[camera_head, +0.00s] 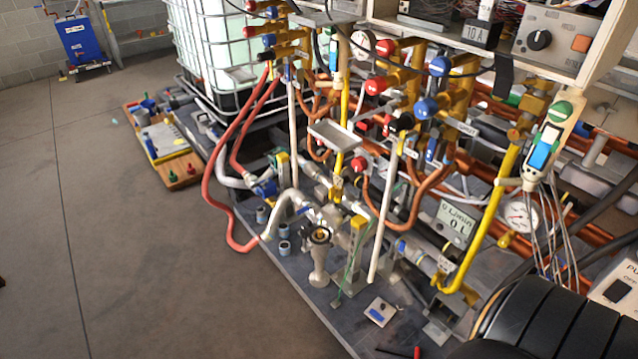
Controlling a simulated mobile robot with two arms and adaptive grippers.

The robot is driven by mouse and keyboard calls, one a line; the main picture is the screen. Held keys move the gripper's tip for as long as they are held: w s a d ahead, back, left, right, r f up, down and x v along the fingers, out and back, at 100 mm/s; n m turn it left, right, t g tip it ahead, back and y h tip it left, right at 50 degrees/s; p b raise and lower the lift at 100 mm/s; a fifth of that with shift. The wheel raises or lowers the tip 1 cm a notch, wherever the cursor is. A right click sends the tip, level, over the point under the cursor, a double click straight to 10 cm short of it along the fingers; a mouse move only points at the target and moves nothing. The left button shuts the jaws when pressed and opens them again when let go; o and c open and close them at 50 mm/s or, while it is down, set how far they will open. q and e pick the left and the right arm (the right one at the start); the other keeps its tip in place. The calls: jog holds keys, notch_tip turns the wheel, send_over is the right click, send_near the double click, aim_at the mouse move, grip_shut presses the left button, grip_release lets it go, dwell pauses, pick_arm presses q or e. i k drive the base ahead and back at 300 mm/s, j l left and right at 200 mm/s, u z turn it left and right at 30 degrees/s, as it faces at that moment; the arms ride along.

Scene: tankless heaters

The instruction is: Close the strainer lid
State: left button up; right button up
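A pale upright fitting (319,262) with a brass-ringed round top (320,236) stands near the front edge of the grey bench, among silver pipes. It looks like the strainer, but I cannot be sure. The top looks dark inside the ring. I cannot make out a separate lid or tell its position.
A dense rack of brass valves with red and blue knobs (426,108) rises behind. A red hose (212,170) loops over the bench's left edge. The floor (130,240) at left is clear.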

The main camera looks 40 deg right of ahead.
aim_at(336, 212)
jog(key=i+j+z, duration=0.1)
jog(key=i+z, duration=0.25)
jog(key=i, duration=0.15)
jog(key=i+j+z, duration=0.2)
jog(key=i+z, duration=0.2)
jog(key=i, duration=0.1)
